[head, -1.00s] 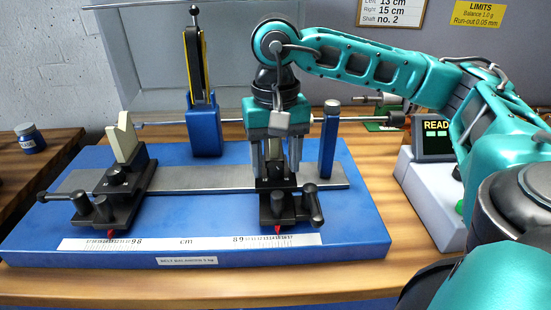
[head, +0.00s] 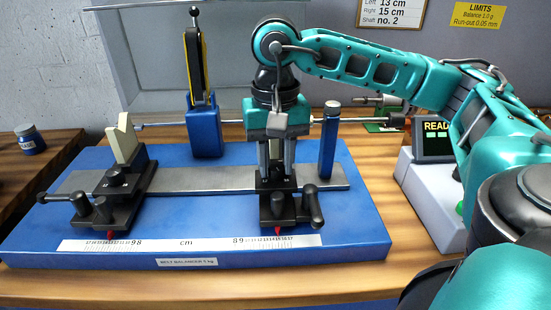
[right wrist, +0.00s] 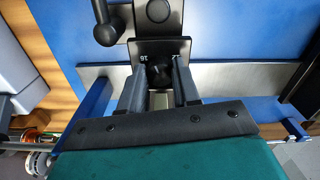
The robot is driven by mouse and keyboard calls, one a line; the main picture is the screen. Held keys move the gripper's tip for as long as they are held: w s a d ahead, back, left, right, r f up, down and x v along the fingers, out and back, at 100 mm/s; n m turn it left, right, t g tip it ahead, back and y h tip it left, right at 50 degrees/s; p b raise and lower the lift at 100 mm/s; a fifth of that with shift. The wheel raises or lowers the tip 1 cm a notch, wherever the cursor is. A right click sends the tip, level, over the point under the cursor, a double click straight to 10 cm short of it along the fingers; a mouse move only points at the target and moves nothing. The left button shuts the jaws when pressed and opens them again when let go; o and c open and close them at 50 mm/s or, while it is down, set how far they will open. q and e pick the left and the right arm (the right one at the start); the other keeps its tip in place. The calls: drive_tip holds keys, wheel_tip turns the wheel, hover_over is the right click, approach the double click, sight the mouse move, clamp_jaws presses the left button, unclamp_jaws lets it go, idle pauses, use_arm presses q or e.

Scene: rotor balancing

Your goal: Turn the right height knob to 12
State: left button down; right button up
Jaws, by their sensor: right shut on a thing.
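The right support carriage (head: 278,210) is a black block on the steel rail of the blue belt balancer. My right gripper (head: 275,178) comes down on it from above. In the right wrist view its fingers (right wrist: 159,90) are shut on the dark right height knob (right wrist: 157,73), one finger on each side. White scale marks show beside the knob; the left one looks like 16, and the right one is partly hidden by a finger. The knob's pointer cannot be read. My left gripper is not in view.
The left carriage (head: 115,185) carries a cream V-block (head: 124,140). A shaft (head: 220,121) lies across behind my right gripper. A blue post (head: 329,145) stands close to its right. A side handle (head: 312,205) sticks out from the right carriage. A sign (head: 388,12) hangs behind.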

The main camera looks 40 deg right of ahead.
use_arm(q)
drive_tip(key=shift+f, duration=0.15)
use_arm(e)
drive_tip(key=shift+f+m+b, duration=0.1)
drive_tip(key=shift+m+b, duration=0.2)
drive_tip(key=shift+m, duration=0.5)
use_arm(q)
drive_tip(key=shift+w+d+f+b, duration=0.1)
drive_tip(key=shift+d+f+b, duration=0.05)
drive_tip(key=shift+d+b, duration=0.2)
use_arm(e)
drive_tip(key=shift+m, duration=2)
drive_tip(key=o, duration=1.1)
drive_tip(key=shift+c, duration=0.2)
